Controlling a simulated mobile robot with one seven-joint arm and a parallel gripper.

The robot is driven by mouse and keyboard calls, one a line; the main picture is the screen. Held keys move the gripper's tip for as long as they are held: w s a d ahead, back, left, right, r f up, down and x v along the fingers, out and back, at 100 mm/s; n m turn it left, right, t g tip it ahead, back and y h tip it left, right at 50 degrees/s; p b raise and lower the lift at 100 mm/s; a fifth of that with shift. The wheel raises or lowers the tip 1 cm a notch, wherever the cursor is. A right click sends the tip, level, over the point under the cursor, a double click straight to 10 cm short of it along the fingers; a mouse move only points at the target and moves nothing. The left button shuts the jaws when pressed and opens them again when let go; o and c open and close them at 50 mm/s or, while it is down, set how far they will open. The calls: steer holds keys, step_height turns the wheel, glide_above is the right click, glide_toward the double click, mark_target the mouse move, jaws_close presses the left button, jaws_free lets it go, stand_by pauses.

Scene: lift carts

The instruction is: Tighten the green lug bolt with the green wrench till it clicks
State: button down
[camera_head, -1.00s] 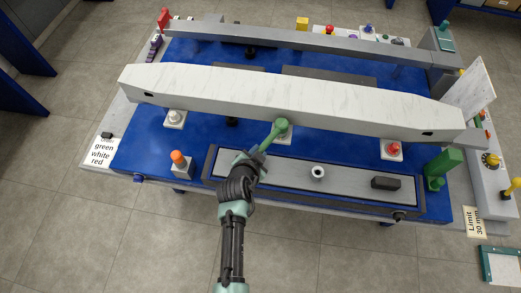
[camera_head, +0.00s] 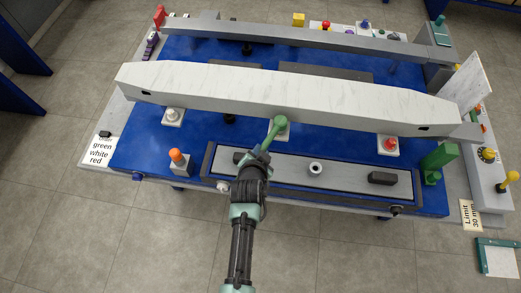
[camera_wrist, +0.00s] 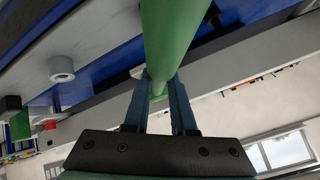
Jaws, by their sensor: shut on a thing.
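The green wrench (camera_head: 268,138) is held in my gripper (camera_head: 257,156). Its ring head sits over the square pale pad (camera_head: 284,135) in the middle of the bolt row, in front of the white beam. The green lug bolt cannot be made out; the wrench head covers that spot. In the wrist view the green handle (camera_wrist: 172,35) runs between the two fingers of my gripper (camera_wrist: 160,98), which are closed on it. A white bolt (camera_head: 173,114) stands on a pad to the left and a red bolt (camera_head: 390,143) on one to the right.
The long white beam (camera_head: 290,98) lies close behind the bolts. A grey tray (camera_head: 340,181) with a white ring (camera_head: 315,168) and a dark block (camera_head: 382,178) lies in front. An orange-topped post (camera_head: 177,157) stands left, a green block (camera_head: 438,157) right. A sign (camera_head: 102,151) lists green, white, red.

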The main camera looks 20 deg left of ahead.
steer(key=shift+w+r+p, duration=0.1)
steer(key=shift+r+p, duration=2.65)
steer(key=shift+r, duration=0.8)
steer(key=shift+f, duration=0.1)
